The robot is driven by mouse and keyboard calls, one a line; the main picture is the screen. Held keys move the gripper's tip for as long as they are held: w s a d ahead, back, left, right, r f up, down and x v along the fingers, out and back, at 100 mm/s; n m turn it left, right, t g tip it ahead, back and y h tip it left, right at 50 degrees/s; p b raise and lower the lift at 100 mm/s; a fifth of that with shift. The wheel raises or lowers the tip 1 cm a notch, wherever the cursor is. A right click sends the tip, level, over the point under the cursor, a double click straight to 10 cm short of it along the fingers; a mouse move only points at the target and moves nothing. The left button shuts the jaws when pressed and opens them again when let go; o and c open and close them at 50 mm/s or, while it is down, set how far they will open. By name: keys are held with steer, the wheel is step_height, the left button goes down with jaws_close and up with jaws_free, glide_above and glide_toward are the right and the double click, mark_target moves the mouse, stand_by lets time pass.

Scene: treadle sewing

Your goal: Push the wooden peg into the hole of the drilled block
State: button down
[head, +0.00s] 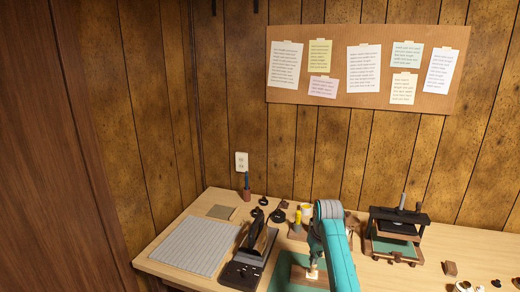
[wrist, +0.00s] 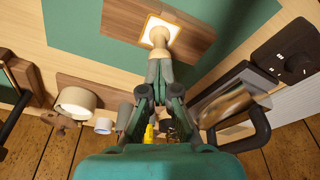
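A pale wooden peg (wrist: 159,41) stands between my fingertips and a small square drilled block in the wrist view. In the head view a small pale shape, block or peg (head: 313,273), shows left of my teal arm; the gripper there is mostly hidden.
The block sits on a brown wooden board (wrist: 118,20) over a green mat (wrist: 72,26). A dark device (head: 243,270) stands left and a black press (head: 398,225) right. A grey ribbed mat (head: 195,246) lies far left. Small items stand behind my arm.

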steer(key=shift+w+v, duration=0.2)
steer(key=shift+v, duration=0.75)
steer(key=shift+w+v, duration=0.2)
steer(key=shift+v, duration=0.75)
steer(key=shift+w+v, duration=0.2)
steer(key=shift+v, duration=0.8)
steer(key=shift+a, duration=0.1)
